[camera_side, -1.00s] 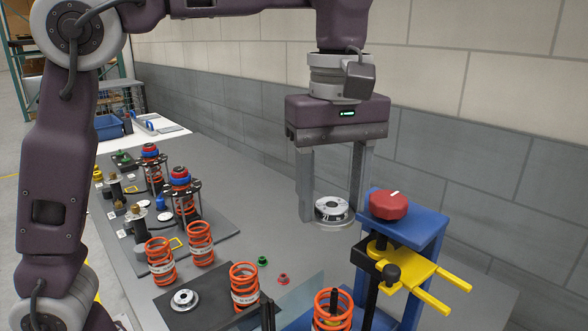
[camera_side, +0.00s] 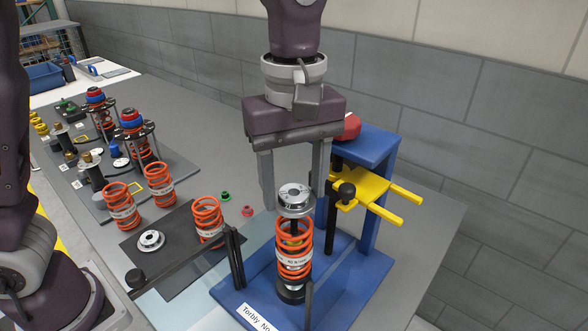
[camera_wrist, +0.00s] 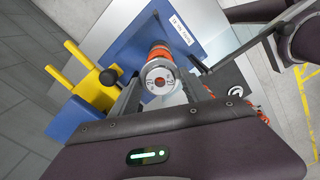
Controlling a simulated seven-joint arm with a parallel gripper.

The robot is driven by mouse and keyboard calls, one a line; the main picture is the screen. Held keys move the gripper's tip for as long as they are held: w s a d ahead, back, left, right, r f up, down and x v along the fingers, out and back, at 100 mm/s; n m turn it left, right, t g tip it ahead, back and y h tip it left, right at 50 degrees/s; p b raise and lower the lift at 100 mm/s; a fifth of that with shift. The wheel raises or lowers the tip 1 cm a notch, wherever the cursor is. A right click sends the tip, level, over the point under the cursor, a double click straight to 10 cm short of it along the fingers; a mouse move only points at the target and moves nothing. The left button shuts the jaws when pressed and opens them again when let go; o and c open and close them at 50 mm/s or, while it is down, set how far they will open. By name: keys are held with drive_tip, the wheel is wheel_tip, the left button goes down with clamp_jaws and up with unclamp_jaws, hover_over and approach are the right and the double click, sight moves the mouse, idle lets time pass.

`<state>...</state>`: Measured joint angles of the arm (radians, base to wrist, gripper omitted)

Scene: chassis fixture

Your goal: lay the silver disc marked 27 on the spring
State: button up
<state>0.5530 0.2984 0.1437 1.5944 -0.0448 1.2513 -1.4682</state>
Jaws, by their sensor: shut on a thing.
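My gripper (camera_side: 296,200) is shut on a silver disc (camera_side: 295,193) with a centre hole and dark marks on its rim, too small to read surely. The disc also shows between the fingers in the wrist view (camera_wrist: 158,83). The orange spring (camera_side: 293,252) stands upright around a dark rod on the blue press base (camera_side: 232,292). The disc is over the spring's top, around or just above the rod; I cannot tell whether it touches the coils. In the wrist view the spring (camera_wrist: 159,52) shows partly behind the disc.
The press has a blue frame (camera_side: 368,145), a red knob (camera_side: 347,127) and a yellow fork (camera_side: 375,188) close right of my gripper. A clear guard (camera_side: 262,226) stands left. Another silver disc (camera_side: 151,241) and an orange spring (camera_side: 207,222) are on a dark mat.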

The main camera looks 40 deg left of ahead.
drive_tip(key=shift+f, duration=0.1)
idle(0.4)
drive_tip(key=shift+f, duration=1.1)
drive_tip(key=shift+f, duration=0.5)
drive_tip(key=shift+f, duration=0.15)
drive_tip(key=o, duration=1.6)
drive_tip(key=shift+c, duration=0.2)
drive_tip(key=shift+r, duration=3.55)
